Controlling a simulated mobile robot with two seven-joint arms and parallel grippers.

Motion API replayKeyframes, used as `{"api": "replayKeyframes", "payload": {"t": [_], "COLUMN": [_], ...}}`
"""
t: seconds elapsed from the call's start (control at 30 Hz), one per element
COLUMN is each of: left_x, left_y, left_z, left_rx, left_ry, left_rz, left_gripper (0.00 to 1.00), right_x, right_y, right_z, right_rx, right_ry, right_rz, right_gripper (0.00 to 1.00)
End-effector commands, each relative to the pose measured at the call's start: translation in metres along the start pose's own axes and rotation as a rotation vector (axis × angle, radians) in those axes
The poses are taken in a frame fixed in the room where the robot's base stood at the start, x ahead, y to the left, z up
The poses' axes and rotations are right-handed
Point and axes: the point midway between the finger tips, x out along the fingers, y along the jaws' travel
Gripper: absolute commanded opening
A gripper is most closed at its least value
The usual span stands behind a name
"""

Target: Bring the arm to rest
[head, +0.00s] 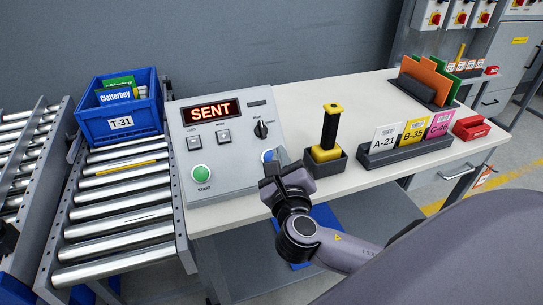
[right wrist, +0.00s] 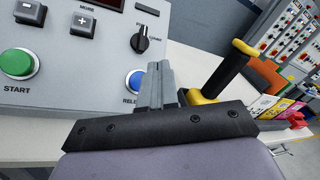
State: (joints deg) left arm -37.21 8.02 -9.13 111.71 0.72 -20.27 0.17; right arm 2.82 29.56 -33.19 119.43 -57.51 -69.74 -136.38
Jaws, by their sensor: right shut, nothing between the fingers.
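My right gripper (head: 271,172) is in front of the grey control box, over the table's front edge, by the blue button (head: 268,155). In the right wrist view its fingers (right wrist: 156,85) are together with nothing between them. They partly cover the blue button (right wrist: 135,82), whose label is cut off after "RELE"; I cannot tell whether they touch it. The control box (head: 240,175) has a lit display (head: 210,111) reading "SENT", a green START button (head: 201,174) and a black knob (head: 261,129). My left gripper is not in view.
A blue crate (head: 121,125) labelled T-31 sits on the roller conveyor (head: 118,212) at left. A yellow-and-black handled tool (head: 329,135) stands in a holder right of the box. Beyond it are a card rack (head: 395,151) and a red box (head: 471,128). The table's back middle is clear.

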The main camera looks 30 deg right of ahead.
Motion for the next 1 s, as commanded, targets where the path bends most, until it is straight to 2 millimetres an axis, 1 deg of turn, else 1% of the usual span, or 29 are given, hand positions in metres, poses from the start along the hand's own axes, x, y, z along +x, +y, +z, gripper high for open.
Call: {"api": "replayKeyframes", "payload": {"t": [0.67,0.77,0.87,0.97,1.0], "left_x": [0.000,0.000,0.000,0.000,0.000], "left_y": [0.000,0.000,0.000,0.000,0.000], "left_z": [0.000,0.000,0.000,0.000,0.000], "left_rx": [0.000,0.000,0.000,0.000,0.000], "left_ry": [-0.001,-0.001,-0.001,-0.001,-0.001], "left_rz": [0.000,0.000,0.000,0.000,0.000], "left_gripper": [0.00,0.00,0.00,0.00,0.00], "right_x": [0.000,-0.001,-0.006,-0.015,-0.021], "right_y": [0.000,0.001,0.002,0.006,0.009], "right_z": [0.000,-0.002,-0.012,-0.029,-0.037], "right_rx": [0.000,0.026,0.138,0.352,0.456], "right_ry": [0.000,0.012,0.062,0.159,0.208], "right_rz": [0.000,0.004,0.017,0.032,0.033], "right_gripper": [0.00,0.00,0.00,0.00,0.00]}}
